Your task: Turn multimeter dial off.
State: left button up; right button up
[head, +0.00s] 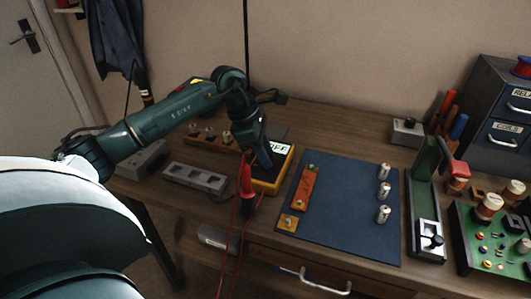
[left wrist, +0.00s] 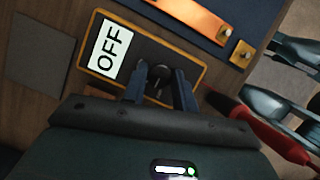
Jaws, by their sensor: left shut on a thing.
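The multimeter (head: 285,163) is a yellow-edged box with a dark face on the bench, left of the blue mat. Its white label reads OFF, and it also shows in the left wrist view (left wrist: 108,47). My left gripper (head: 262,158) comes down over the multimeter's near part. In the left wrist view its two fingers (left wrist: 160,92) are shut on the black dial (left wrist: 160,74), one finger on each side. The dial's pointer direction is too small to tell. In the head view the gripper hides the dial. My right gripper is not in view.
A red probe (head: 246,178) with red leads stands close beside the gripper. The blue mat (head: 340,215) carries an orange strip (head: 307,188) and several metal cylinders. A grey socket block (head: 195,178) lies to the left. A green press (head: 425,190) stands right of the mat.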

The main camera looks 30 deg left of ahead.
pick_arm(q)
jog(key=shift+n+t+y, duration=0.3)
jog(key=shift+n, duration=0.6)
jog(key=n, duration=0.2)
jog(key=shift+s+n+t+y+b, duration=0.1)
jog(key=shift+n+t+y+b, duration=0.2)
jog(key=shift+n+t+b, duration=0.1)
jog(key=shift+n, duration=0.6)
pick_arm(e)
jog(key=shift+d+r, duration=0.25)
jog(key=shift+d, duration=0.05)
pick_arm(q)
jog(key=shift+d+n+y, duration=0.1)
jog(key=shift+n+y, duration=0.2)
jog(key=o, duration=1)
